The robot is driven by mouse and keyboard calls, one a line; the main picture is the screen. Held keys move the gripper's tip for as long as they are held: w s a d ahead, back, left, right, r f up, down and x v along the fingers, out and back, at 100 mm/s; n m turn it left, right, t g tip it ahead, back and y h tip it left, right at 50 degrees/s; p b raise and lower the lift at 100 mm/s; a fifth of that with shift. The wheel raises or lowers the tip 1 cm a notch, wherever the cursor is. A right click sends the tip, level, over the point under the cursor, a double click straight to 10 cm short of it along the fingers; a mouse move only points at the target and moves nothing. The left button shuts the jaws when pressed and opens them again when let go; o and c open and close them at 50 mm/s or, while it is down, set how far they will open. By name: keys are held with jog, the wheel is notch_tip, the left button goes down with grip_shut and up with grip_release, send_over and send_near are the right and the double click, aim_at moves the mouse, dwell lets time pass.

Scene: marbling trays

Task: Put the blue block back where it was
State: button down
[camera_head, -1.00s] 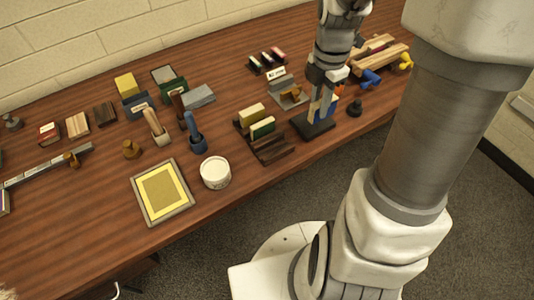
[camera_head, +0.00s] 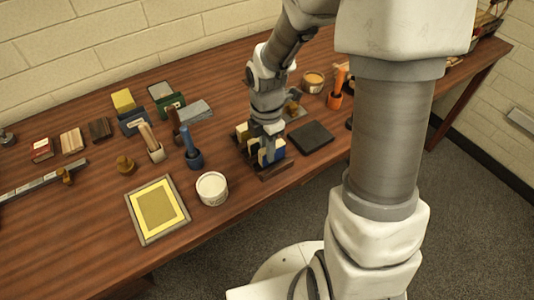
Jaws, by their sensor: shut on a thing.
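My gripper (camera_head: 267,148) points down over a dark slotted rack (camera_head: 274,172) near the table's front edge, right of the middle. It is shut on the blue block (camera_head: 278,152), which shows at the right side of the fingers, upright. The block is at the rack, but I cannot tell whether it touches the rack's bottom. The green block is mostly hidden by the fingers.
A dark flat pad (camera_head: 311,138) lies bare just right of the rack. A white tub (camera_head: 212,188) and a framed yellow tray (camera_head: 157,208) stand to the left. An orange-handled tool (camera_head: 337,90) and a round tan container (camera_head: 313,81) stand behind the pad.

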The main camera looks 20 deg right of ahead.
jog(key=shift+f, duration=0.85)
jog(key=shift+f, duration=0.1)
jog(key=c, duration=0.7)
grip_release()
jog(key=shift+c, duration=0.2)
